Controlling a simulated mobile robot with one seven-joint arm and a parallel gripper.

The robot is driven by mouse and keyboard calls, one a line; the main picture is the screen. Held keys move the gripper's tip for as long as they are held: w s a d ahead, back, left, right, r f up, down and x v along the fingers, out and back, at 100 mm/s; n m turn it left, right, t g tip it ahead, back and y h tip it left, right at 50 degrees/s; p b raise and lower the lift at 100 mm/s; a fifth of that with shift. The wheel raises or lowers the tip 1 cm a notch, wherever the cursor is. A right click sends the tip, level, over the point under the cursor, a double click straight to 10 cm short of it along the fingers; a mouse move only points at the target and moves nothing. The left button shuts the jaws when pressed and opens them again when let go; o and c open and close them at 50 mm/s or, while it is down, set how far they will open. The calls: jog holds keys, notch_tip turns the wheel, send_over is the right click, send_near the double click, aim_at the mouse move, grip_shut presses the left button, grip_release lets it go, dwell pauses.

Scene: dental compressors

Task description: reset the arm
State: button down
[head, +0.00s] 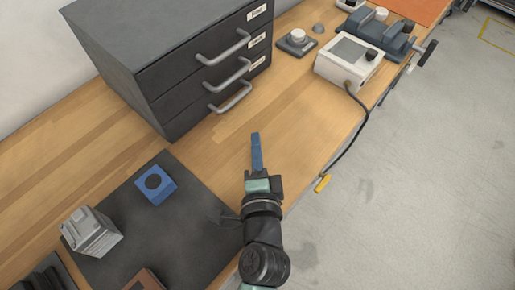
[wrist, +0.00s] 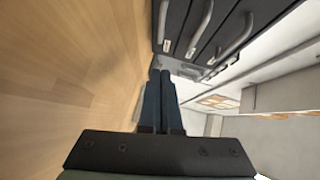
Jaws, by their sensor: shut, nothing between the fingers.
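My gripper (head: 256,150) has blue fingers and hangs over the wooden workbench (head: 215,150), near its front edge. The fingers lie together with nothing between them. In the wrist view my gripper (wrist: 160,75) also shows its two blue fingers side by side, pointing toward the drawer cabinet (wrist: 200,35). In the head view my gripper is below and right of the dark drawer cabinet (head: 110,45), apart from its handles.
A dark mat (head: 190,235) bears a blue block (head: 154,186) and a grey boxy part (head: 90,232). A white meter box (head: 348,62) with a cable, a small knob device (head: 297,41) and a blue-grey vise (head: 380,35) stand at the upper right. The floor right of the bench is mostly clear.

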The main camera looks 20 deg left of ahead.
jog(key=shift+s+d, duration=0.1)
jog(key=shift+s, duration=0.3)
jog(key=shift+r, duration=0.1)
jog(key=w+d+r+n+t+p, duration=0.2)
jog(key=r+n, duration=0.1)
jog(key=r, duration=0.9)
jog(key=w+d+r+n+t+h+p, duration=0.1)
jog(key=w+r+n+t+p, duration=0.15)
jog(key=r, duration=0.95)
jog(key=w+d+r+n+t+p, duration=0.1)
jog(key=w+d+r+n+t, duration=0.15)
jog(key=r, duration=0.95)
jog(key=s+d+r+n+t+h+p, duration=0.1)
jog(key=s+d+r+t+h, duration=0.1)
jog(key=r, duration=0.6)
jog(key=s+d+r+n+t+h+p, duration=0.1)
jog(key=s+r, duration=0.3)
jog(key=r, duration=0.4)
jog(key=s+d+r+n+t+h+p, duration=0.1)
jog(key=s+d+r+t+h, duration=0.1)
jog(key=r, duration=0.6)
jog(key=shift+s+d+r+t+h+p, duration=0.35)
jog(key=shift+s+d+h, duration=0.15)
jog(key=shift+s+d, duration=0.25)
jog(key=shift+a, duration=0.2)
